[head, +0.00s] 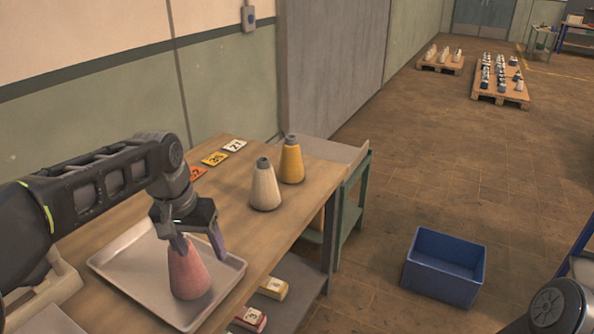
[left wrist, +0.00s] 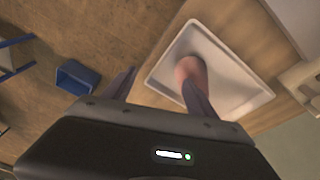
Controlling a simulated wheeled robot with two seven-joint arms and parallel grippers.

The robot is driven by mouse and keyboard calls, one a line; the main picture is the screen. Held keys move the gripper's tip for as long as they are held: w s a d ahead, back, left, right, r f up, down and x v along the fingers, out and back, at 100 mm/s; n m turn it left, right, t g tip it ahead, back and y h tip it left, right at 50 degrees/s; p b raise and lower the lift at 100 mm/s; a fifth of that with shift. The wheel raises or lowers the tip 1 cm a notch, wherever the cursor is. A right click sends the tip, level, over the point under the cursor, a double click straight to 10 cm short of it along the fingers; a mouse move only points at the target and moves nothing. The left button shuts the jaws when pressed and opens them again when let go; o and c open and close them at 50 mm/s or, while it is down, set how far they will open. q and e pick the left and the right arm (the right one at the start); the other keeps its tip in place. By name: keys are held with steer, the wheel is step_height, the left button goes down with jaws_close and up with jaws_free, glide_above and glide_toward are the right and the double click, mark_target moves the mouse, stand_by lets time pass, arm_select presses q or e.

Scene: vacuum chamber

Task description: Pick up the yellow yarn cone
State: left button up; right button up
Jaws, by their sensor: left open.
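The yellow yarn cone (head: 291,162) stands upright near the far end of the wooden table, just behind and right of a cream cone (head: 265,190). My left gripper (head: 199,250) is open and empty, fingers pointing down, nearer than both upright cones. It is over a metal tray (head: 120,262), at the top of a pink cone (head: 188,275); one finger overlaps the cone's top in the picture. The left wrist view shows both fingers (left wrist: 160,80) spread, with the pink cone (left wrist: 188,69) partly behind the right-hand one. The yellow cone is not visible there. My right gripper is not in view.
Number cards (head: 214,159) lie along the table's wall side. A lower shelf below the table holds boxes (head: 273,288). A blue bin (head: 445,267) stands on the floor to the right. Pallets with cones (head: 500,97) stand far back. The floor between is clear.

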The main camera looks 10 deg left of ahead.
arm_select(q)
steer(key=w+d+f+t+h, duration=0.1)
steer(key=w+d+f+h, duration=0.1)
steer(key=d+f, duration=0.65)
steer(key=w+d+f+t+h, duration=0.15)
steer(key=d+f, duration=0.25)
steer(key=f, duration=1)
steer(key=s+d+f+g, duration=0.1)
steer(key=s+d+f, duration=0.2)
steer(key=s+f, duration=0.3)
steer(key=s+d+f+g, duration=0.2)
steer(key=s+d+f, duration=0.2)
steer(key=s, duration=0.5)
steer(key=s+d+f+n+g, duration=0.1)
steer(key=s+d+f, duration=0.2)
steer(key=s+f, duration=0.5)
steer(key=shift+s+d+f, duration=0.25)
steer(key=shift+d+f, duration=0.15)
steer(key=shift+f, duration=0.15)
